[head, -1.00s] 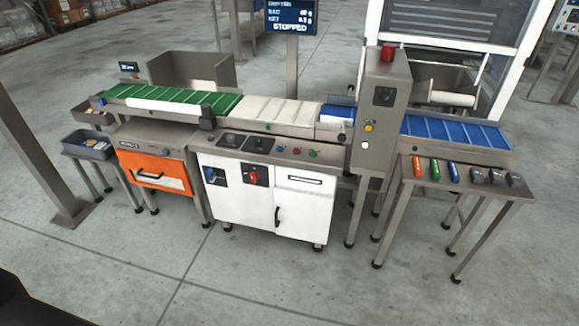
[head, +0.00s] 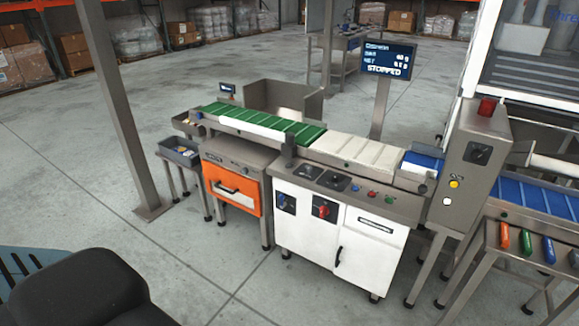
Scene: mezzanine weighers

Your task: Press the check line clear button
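The check line stands ahead with a steel control tower (head: 474,165) at the right of its white belt (head: 355,150). The tower carries a yellow button (head: 454,184), a white button (head: 447,201), a dark switch (head: 477,153) and a red beacon (head: 487,107) on top. The console below the belt has a small blue button (head: 353,188), a red button (head: 372,193) and a green button (head: 389,197). I cannot read which button is labelled clear. The display (head: 388,60) reads STOPPED. Neither of my grippers is in view.
A white cabinet (head: 340,240) and an orange unit (head: 232,188) stand under the line. A steel side table (head: 520,262) with coloured handheld items is at the right. A post (head: 112,110) stands at the left. The floor (head: 200,270) in front is open.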

